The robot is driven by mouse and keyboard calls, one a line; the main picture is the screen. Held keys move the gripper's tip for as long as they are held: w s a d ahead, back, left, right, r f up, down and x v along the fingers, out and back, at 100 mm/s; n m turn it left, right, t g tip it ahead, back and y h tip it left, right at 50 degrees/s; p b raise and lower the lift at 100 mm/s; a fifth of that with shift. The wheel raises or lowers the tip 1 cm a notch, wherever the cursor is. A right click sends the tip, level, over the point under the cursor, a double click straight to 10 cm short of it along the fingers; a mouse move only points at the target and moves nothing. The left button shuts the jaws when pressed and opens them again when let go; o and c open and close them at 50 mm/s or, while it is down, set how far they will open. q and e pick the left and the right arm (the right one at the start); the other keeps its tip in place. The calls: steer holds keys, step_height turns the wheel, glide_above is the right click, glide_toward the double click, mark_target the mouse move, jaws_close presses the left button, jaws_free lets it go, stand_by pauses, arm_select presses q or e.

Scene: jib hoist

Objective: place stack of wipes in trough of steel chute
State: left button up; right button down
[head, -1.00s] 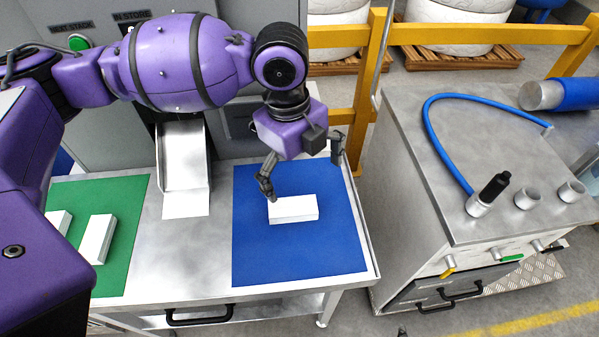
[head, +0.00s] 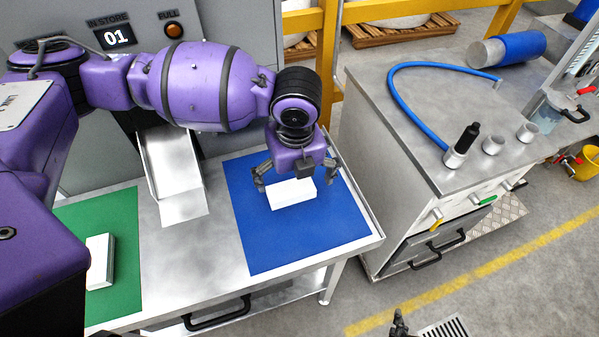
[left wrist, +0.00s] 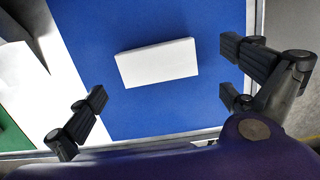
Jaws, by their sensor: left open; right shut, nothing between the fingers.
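A white stack of wipes (head: 292,194) lies on the blue mat (head: 300,238) on the steel table. My left gripper (head: 294,178) is open over it, with a finger toward each end. In the left wrist view the stack (left wrist: 157,64) lies flat between and beyond the spread fingers (left wrist: 163,84), apart from them. The steel chute (head: 172,165) stands left of the blue mat, its trough sloping down to the table; my left arm hides its top. My right gripper (head: 400,322) shows only partly at the bottom edge, shut and empty.
Another white stack (head: 100,262) sits on the green mat (head: 122,220) at left. A grey cabinet behind shows "IN STORE 01" (head: 117,37). A steel bench (head: 425,125) with a blue hose stands right.

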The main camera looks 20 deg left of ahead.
mark_target(291, 189)
arm_select(q)
steer(key=f, duration=0.5)
steer(key=shift+w+a, duration=0.1)
steer(key=shift+a, duration=0.2)
steer(key=shift+r, duration=0.1)
steer(key=c, duration=1.2)
